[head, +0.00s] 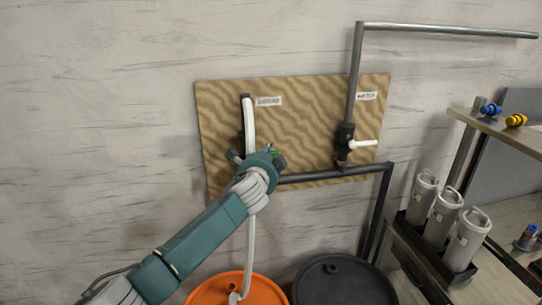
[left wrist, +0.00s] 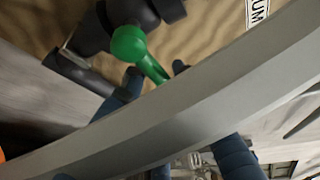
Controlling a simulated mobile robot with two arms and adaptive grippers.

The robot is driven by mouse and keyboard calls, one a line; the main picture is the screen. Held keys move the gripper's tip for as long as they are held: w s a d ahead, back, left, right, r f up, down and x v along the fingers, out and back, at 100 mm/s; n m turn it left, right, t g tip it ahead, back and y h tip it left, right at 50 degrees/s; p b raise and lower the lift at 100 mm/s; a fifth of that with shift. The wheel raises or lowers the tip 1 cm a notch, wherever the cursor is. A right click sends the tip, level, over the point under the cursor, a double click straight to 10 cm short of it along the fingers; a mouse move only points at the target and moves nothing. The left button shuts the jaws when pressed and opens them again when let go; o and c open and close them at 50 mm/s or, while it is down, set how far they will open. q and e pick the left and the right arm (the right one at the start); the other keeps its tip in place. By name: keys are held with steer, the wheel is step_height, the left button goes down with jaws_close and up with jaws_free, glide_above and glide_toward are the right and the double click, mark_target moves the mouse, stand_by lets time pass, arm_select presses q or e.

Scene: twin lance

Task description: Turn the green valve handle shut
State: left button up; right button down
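The green valve handle (left wrist: 127,44) shows in the left wrist view as a rounded hub with a short lever, on a dark pipe fitting. In the head view only a small bit of green (head: 274,152) shows beside my left gripper (head: 269,159). In the left wrist view the blue fingers of my left gripper (left wrist: 157,70) stand apart, one on each side of the lever's end. A pale hose crosses in front and hides much of the fingers and the lever tip, so contact is unclear. My right gripper is not in view.
The pale hose (head: 250,125) hangs down past my left gripper to an orange drum (head: 205,290). A black drum (head: 345,283) stands beside it. A white valve handle (head: 364,144) is on the right pipe of the wavy tan board (head: 305,125). Grey canisters (head: 443,215) stand at right.

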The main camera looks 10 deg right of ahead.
arm_select(q)
steer(key=shift+s, duration=0.1)
steer(key=v, duration=1.2)
steer(key=shift+f, duration=0.15)
